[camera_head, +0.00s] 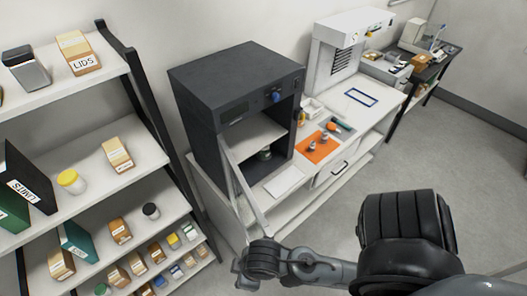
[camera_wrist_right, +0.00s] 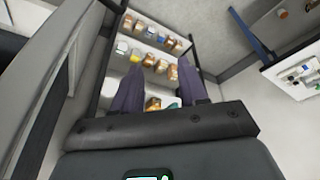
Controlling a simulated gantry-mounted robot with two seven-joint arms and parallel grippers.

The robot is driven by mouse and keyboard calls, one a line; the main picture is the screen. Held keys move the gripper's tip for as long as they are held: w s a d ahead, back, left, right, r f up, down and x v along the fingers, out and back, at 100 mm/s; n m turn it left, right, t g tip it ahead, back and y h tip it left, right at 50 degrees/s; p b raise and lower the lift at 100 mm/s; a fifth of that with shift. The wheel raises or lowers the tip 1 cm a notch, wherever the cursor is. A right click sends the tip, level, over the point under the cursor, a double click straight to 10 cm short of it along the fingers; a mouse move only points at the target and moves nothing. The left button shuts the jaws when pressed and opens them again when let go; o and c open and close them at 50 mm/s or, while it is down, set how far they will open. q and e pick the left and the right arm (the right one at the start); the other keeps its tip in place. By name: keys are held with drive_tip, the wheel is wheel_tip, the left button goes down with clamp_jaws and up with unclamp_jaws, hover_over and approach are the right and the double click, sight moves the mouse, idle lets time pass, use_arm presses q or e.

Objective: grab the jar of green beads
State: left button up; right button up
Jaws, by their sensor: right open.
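A small dark jar with a greenish tint (camera_head: 264,153) stands inside the open dark cabinet; its contents are too small to make out. A green-topped jar (camera_head: 101,289) is on the lowest visible shelf at left. I cannot tell from the picture which one holds green beads. My right arm reaches in from the right, its end low in front of the cabinet, apart from both jars. In the right wrist view my right gripper (camera_wrist_right: 158,88) is open and empty, its two fingers spread toward the shelves. My left gripper is not in view.
The dark cabinet (camera_head: 236,84) stands on a white bench, its door (camera_head: 244,187) swung open toward me. An orange mat (camera_head: 317,148) with small items lies to its right. Shelves with boxes, binders and a yellow-lidded jar (camera_head: 71,181) stand at left. The floor at right is clear.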

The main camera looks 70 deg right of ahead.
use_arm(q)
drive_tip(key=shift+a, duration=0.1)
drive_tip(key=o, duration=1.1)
